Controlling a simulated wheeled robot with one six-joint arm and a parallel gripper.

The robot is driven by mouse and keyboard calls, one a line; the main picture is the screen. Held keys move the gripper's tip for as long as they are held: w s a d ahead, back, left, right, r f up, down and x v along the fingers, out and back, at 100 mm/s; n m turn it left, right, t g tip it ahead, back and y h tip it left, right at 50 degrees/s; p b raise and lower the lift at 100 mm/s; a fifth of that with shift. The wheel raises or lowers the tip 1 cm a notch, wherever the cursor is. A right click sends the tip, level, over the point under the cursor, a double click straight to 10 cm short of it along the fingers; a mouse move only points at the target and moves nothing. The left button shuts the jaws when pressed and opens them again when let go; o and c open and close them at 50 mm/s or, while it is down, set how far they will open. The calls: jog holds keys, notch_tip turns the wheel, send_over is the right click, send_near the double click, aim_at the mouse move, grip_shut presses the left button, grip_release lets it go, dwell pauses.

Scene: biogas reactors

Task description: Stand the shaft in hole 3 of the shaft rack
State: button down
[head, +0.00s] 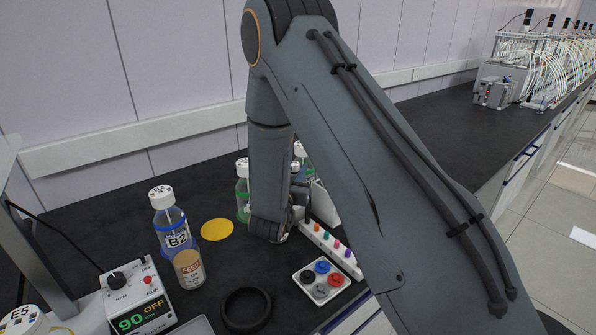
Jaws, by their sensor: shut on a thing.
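The white shaft rack (334,249) seems to be the long strip with a row of coloured marks, right of my wrist. Its far end and any hole numbers cannot be made out. Only a small dark part of my gripper (300,207) shows beside my wrist, close to the rack's far end. My arm hides its fingertips. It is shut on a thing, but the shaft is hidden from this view. I cannot tell its tilt or its distance from any hole.
Bottle B2 (171,226), a brown-labelled jar (189,269) and a yellow disc (217,229) stand left of my wrist. More bottles (243,190) are behind it. A tray of coloured caps (321,293), a black ring (246,309) and a control box (137,303) lie in front. The right bench is clear nearby.

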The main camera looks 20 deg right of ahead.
jog(key=shift+f+b, duration=0.85)
jog(key=shift+f, duration=0.35)
dwell(3.0)
jog(key=c, duration=1.6)
grip_release()
jog(key=shift+o, duration=0.2)
jog(key=b+v, duration=0.2)
jog(key=v, duration=0.5)
jog(key=shift+s+a, duration=0.2)
jog(key=shift+s, duration=0.15)
jog(key=shift+r, duration=0.1)
